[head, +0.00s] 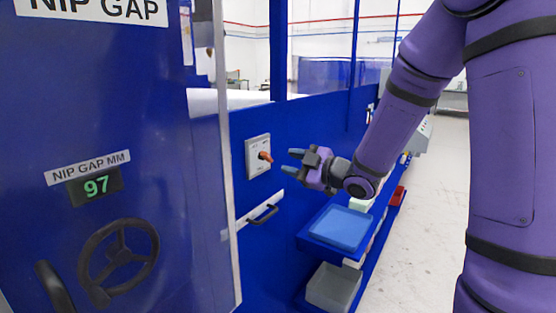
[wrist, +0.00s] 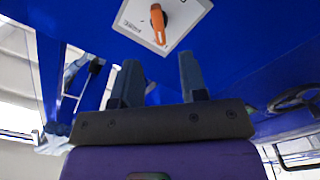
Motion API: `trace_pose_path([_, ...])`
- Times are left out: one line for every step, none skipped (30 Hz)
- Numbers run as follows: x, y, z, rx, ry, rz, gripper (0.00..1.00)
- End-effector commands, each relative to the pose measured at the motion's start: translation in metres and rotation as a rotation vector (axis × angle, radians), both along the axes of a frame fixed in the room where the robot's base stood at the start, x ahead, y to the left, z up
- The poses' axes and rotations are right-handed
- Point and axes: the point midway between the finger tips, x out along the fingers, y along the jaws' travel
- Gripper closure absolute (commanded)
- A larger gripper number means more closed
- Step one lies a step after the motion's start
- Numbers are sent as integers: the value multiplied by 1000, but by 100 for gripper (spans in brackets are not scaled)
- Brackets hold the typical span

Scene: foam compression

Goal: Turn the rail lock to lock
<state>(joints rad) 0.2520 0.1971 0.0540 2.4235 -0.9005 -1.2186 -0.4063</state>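The rail lock is an orange-red knob (head: 265,156) on a pale square plate (head: 253,163) on the blue machine wall. In the wrist view the orange knob (wrist: 158,22) is at the top, on its white plate (wrist: 183,14); its small lettering is too small to read. My gripper (head: 289,162) is a little to the right of the knob in the head view, pointing at it and apart from it. In the wrist view its two fingers (wrist: 160,80) are spread, with nothing between them.
A black handle (head: 263,214) sits on the wall below the plate. A blue tray (head: 340,228) and a grey bin (head: 333,287) are below my gripper. At left, a panel bears a handwheel (head: 118,262) and a display (head: 96,186) reading 97. Open floor is at right.

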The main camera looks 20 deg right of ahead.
Motion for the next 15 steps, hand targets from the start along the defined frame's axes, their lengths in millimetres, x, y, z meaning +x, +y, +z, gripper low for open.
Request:
trace_pose_path([-6,-5,0,-1,-1,-1,61])
trace_pose_path([-9,-7,0,0,0,-1,61])
trace_pose_path([-12,-10,0,0,0,-1,61])
trace_pose_path([-14,-11,0,0,0,-1,61])
trace_pose_path([-16,-12,0,-1,-1,-1,61])
trace_pose_path([-18,-13,0,-1,-1,0,61])
trace_pose_path([-19,-14,0,-1,-1,0,61])
trace_pose_path([-20,-15,0,-1,-1,0,61])
trace_pose_path([-21,-15,0,-1,-1,0,61])
trace_pose_path([-21,-15,0,-1,-1,0,61])
trace_pose_path([-21,-15,0,0,0,0,61])
trace_pose_path([-21,-15,0,0,0,0,61])
trace_pose_path([-21,-15,0,0,0,0,61])
trace_pose_path([-21,-15,0,0,0,0,61])
trace_pose_path([-21,-15,0,0,0,0,61])
